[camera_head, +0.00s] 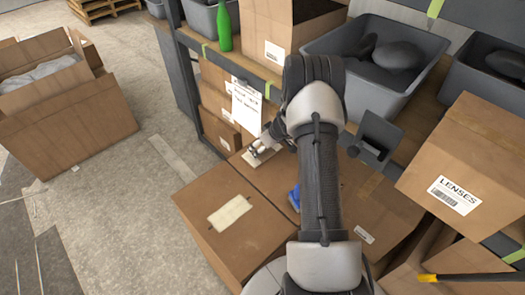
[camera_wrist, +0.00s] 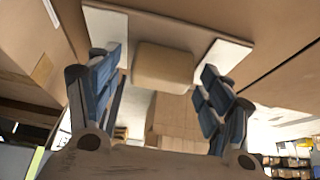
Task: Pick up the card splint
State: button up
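A tan card piece with pale ends, seemingly the card splint (camera_wrist: 105,24), spans the top of the wrist view. A raised tan block (camera_wrist: 163,67) sits at its middle. In the head view a small pale part of it (camera_head: 252,160) shows on top of a cardboard box, beside my gripper (camera_head: 262,148). In the wrist view my gripper (camera_wrist: 160,68) is open, its blue-padded fingers on either side of the block with gaps showing. My arm hides part of this area in the head view.
A cream pad (camera_head: 230,212) lies on the nearer cardboard box (camera_head: 205,245). A blue object (camera_head: 294,198) sits beside my arm. A LENSES box (camera_head: 475,150), a dark grey bin (camera_head: 375,100) and a green bottle (camera_head: 224,28) are around.

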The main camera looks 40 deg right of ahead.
jog(key=c, duration=1.1)
jog(key=shift+o, duration=0.2)
